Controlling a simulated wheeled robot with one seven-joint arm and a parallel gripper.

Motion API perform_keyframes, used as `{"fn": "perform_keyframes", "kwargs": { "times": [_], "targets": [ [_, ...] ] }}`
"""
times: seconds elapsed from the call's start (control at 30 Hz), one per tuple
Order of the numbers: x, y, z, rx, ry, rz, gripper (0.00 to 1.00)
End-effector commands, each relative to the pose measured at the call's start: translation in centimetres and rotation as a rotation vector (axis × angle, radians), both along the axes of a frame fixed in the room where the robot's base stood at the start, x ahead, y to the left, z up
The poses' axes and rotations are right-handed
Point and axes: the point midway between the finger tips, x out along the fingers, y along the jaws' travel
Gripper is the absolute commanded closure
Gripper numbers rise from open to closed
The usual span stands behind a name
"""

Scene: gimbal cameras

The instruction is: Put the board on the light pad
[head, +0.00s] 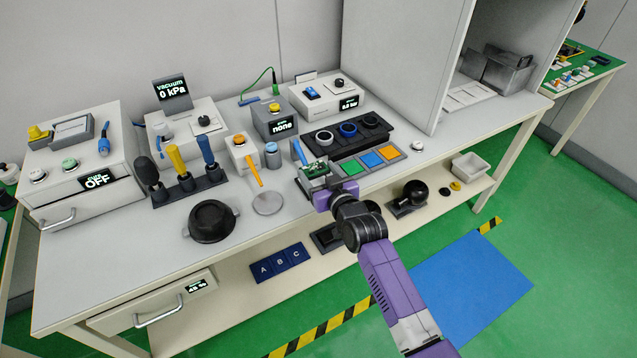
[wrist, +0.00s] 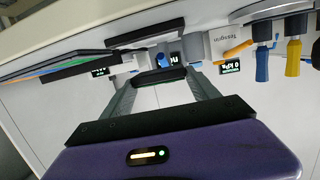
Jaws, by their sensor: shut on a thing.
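A small green circuit board (head: 315,169) is at my gripper (head: 320,183), at the front of the bench near the coloured pads. My gripper is shut on it. In the wrist view the two fingers (wrist: 162,90) reach forward with a dark edge-on piece between their tips, probably the board. The row of square pads shows green (head: 351,167), blue (head: 371,160) and orange (head: 388,153) faces. The board is at the left end of this row. I cannot tell which pad is the light pad, or whether the board touches anything below it.
A black tray with ring wells (head: 347,133) lies behind the pads. A tall cabinet (head: 402,60) stands behind right.

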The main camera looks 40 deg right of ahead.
Motion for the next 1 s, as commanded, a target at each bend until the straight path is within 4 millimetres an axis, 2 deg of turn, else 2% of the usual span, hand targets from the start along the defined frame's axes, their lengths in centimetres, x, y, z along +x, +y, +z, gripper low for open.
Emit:
{"fn": "perform_keyframes", "kwargs": {
  "times": [0.3,0.7,0.73,0.8,0.83,1.0],
  "targets": [
    [0.0,0.0,-3.6,0.001,0.002,-0.001,0.7],
    [0.0,0.0,-4.2,-0.001,-0.001,-0.001,0.7],
    [0.0,0.0,-4.2,0.0,0.0,-0.001,0.29],
    [0.0,0.0,-4.1,0.0,0.0,-0.001,0.15],
    [0.0,0.0,-4.1,0.0,0.0,-0.001,0.09],
    [0.0,0.0,-4.0,0.0,0.0,-0.001,0.08]
  ]
}}
